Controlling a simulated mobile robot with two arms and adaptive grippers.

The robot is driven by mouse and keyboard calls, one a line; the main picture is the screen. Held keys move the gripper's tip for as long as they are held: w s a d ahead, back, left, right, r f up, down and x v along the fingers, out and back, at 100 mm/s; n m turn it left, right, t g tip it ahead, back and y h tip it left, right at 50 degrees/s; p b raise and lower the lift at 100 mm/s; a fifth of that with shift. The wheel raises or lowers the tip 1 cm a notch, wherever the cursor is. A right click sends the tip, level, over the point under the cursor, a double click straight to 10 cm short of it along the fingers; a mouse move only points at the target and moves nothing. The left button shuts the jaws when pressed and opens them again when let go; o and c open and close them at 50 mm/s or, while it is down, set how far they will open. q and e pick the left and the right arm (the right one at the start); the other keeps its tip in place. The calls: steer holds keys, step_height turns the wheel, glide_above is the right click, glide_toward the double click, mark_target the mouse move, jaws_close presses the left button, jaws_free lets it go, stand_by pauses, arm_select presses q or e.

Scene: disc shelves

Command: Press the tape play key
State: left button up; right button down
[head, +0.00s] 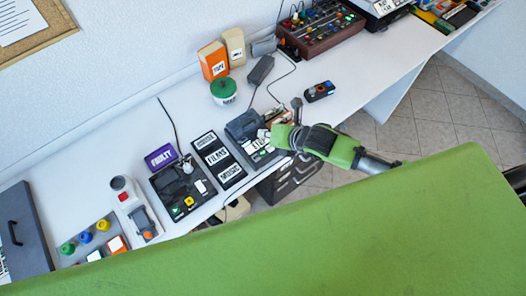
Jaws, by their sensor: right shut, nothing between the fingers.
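A dark grey device (241,125) with a row of white-labelled keys (262,148) along its front sits on the white counter, near its front edge. It looks like the tape player, but the key labels are too small to read, so I cannot tell which key is play. My right gripper (274,134) comes in from the right and is shut and empty. It is over the right side of this device and hides part of it. I cannot tell whether its fingertips touch a key. My left gripper is not in view.
Left of the device are a rack of labelled black blocks (218,160), a black unit with green and yellow keys (183,190) and a purple box (161,158). Behind stand an orange box (213,61) and a green-lidded tub (223,91). A small black gadget (320,91) lies to the right, with clear counter around it.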

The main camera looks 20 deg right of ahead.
steer(key=shift+f, duration=0.1)
steer(key=b, duration=0.8)
glide_above(265, 153)
step_height(265, 153, down, 7)
steer(key=shift+f, duration=0.85)
steer(key=shift+f, duration=0.35)
steer(key=shift+f+b, duration=0.4)
steer(key=shift+f, duration=0.05)
stand_by(0.8)
steer(key=shift+s+r, duration=0.1)
steer(key=shift+r+p, duration=0.75)
steer(key=shift+p, duration=0.2)
